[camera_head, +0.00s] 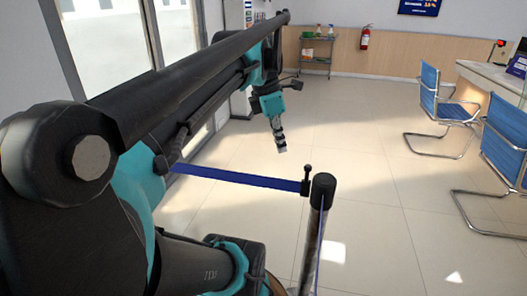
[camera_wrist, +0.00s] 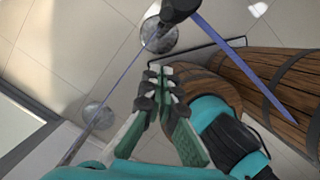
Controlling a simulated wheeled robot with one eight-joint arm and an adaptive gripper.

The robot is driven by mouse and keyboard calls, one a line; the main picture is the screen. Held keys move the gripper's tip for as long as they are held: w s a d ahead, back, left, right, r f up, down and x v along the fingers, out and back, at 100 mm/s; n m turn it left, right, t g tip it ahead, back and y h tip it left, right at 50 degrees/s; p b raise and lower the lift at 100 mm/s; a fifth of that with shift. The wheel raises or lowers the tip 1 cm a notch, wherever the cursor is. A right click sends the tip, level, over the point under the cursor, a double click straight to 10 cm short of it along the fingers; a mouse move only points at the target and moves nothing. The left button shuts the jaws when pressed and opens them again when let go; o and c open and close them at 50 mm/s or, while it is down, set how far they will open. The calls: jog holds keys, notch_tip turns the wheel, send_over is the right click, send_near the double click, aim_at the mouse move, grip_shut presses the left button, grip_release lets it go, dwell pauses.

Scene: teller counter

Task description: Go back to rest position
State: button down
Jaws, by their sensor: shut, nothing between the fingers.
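My gripper (camera_head: 282,150) hangs at the end of my outstretched arm, pointing down over the open floor. It is empty and its fingers are together. In the wrist view, my gripper (camera_wrist: 160,70) shows its green and grey fingers with the tips meeting. No object is between them. In the head view my arm stretches from the lower left to the upper middle, hiding part of the windows and floor.
A belt post (camera_head: 322,190) stands close in front, with a blue belt (camera_head: 240,178) running left behind my arm. Wooden barrel-like shapes (camera_wrist: 280,85) lie right of my gripper in the wrist view. Blue chairs (camera_head: 430,90) and a desk (camera_head: 485,75) stand right. Mid-floor is clear.

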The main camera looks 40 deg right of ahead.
jog(key=w+a+f+m+t, duration=0.3)
jog(key=w+a+f+m, duration=0.45)
jog(key=w+f, duration=0.65)
jog(key=a+f+m+t+y, duration=0.1)
jog(key=a+f+m, duration=0.1)
jog(key=a+f, duration=0.4)
jog(key=w+a+f+m+t+y, duration=0.1)
jog(key=a+f+m, duration=0.2)
jog(key=a, duration=0.9)
notch_tip(320, 180, down, 3)
jog(key=shift+f, duration=0.1)
jog(key=shift+a, duration=0.1)
